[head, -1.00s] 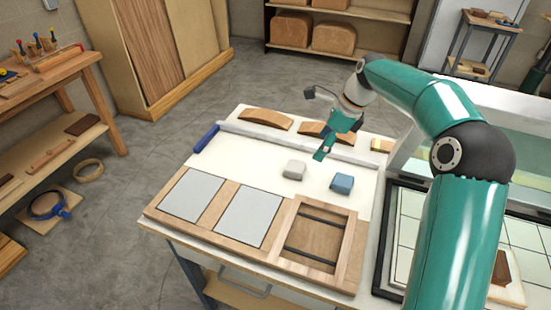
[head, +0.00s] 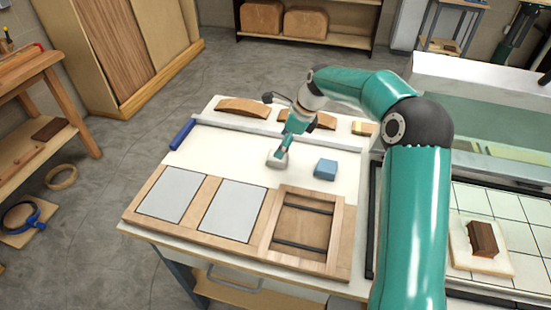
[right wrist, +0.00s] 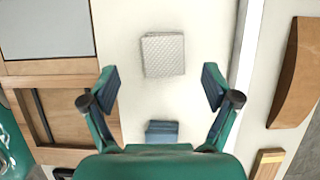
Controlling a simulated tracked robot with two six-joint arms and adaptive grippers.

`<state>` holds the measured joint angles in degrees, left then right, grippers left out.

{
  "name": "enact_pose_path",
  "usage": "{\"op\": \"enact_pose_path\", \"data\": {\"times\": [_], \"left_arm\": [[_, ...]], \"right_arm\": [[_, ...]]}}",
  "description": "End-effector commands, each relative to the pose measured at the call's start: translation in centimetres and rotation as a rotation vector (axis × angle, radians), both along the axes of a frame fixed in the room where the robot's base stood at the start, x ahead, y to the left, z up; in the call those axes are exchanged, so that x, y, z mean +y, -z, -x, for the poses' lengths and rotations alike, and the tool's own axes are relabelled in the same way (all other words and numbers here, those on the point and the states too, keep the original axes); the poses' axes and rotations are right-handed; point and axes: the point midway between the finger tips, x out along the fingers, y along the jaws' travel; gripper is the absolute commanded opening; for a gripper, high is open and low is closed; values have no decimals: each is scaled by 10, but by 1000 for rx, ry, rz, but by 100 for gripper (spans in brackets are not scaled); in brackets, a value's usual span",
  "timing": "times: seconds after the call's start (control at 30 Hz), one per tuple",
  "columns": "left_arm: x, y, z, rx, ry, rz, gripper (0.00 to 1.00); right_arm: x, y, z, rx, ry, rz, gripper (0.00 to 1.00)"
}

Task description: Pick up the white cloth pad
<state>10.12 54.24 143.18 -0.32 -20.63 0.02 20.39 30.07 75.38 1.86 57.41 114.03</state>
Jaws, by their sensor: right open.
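The white cloth pad (head: 277,162) is a small pale block on the cream worktop, partly covered by my right gripper in the head view. In the right wrist view the pad (right wrist: 163,55) shows a quilted surface and lies just beyond the fingertips, roughly centred between them. My right gripper (right wrist: 160,82) is open and empty. In the head view the right gripper (head: 283,153) is close above the pad; I cannot tell whether it touches. My left gripper is not in view.
A blue block (head: 325,169) lies right of the pad. A wooden frame with two grey panels (head: 232,211) and an open bay is in front. A pale rail (head: 235,128), curved wooden pieces (head: 243,107) and a blue bar (head: 181,134) lie behind and left.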

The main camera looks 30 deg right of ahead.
Motion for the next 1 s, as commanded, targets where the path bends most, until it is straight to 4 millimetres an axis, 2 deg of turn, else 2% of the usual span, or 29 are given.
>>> {"op": "enact_pose_path", "data": {"times": [0.4, 0.67, 0.77, 1.0], "left_arm": [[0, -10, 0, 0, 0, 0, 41], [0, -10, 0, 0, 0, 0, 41], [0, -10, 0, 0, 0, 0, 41], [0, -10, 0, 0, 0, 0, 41]], "right_arm": [[4, 46, -13, 3, 1, -2, 88], [5, 50, -14, 1, 2, -1, 88], [5, 50, -14, 1, 2, -1, 74], [5, 49, -14, 1, 2, -1, 34]]}}
